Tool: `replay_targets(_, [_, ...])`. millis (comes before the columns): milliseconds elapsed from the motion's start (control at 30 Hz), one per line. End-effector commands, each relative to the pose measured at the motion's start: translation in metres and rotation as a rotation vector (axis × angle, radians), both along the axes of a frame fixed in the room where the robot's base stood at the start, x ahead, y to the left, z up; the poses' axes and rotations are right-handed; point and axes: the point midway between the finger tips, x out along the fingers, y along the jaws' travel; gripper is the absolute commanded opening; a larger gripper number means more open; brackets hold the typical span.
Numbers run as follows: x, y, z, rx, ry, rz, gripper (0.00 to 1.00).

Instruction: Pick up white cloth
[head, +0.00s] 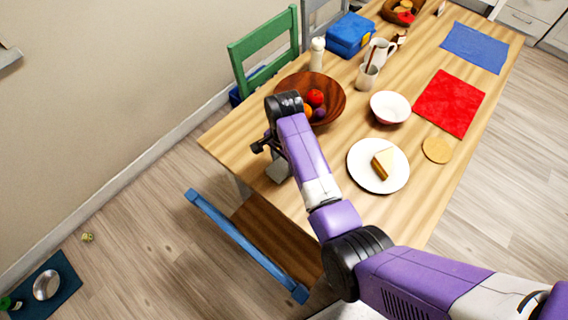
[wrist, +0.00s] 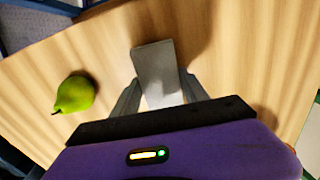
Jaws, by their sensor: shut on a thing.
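The white cloth (wrist: 155,65) shows in the wrist view as a flat, pale grey-white rectangle between my fingers. My gripper (wrist: 160,84) is shut on it, with one finger along each side. In the head view my gripper (head: 268,148) is over the near left end of the wooden table, and the pale cloth (head: 278,172) shows just below it, partly hidden by my arm. I cannot tell whether the cloth still touches the table.
A green pear (wrist: 74,94) lies left of the cloth in the wrist view. A wooden fruit bowl (head: 330,88), a plate with cake (head: 359,160) and a white bowl (head: 390,107) stand on the table (head: 225,140). A blue chair (head: 240,240) and a green chair (head: 262,45) stand beside it.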

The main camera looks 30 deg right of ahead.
Motion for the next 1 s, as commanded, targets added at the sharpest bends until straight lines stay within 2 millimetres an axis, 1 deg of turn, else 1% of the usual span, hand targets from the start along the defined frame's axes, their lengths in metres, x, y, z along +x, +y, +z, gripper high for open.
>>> replay_targets(167, [0.001,0.000,0.030,0.000,-0.005,0.001,0.12])
replay_targets(300, [0.002,0.000,0.068,-0.001,-0.008,0.000,0.12])
replay_targets(467, [0.001,0.000,0.108,0.001,-0.006,-0.001,0.12])
replay_targets(500, [0.001,0.001,0.123,0.001,-0.003,0.001,0.12])
replay_targets(600, [0.000,0.001,0.144,0.000,-0.001,0.001,0.12])
replay_targets(800, [0.000,0.001,0.173,0.000,0.000,0.001,0.12])
replay_targets(833, [0.002,0.002,0.172,0.001,-0.004,0.001,0.12])
replay_targets(1000, [0.003,0.001,0.184,-0.001,-0.008,0.000,0.12])
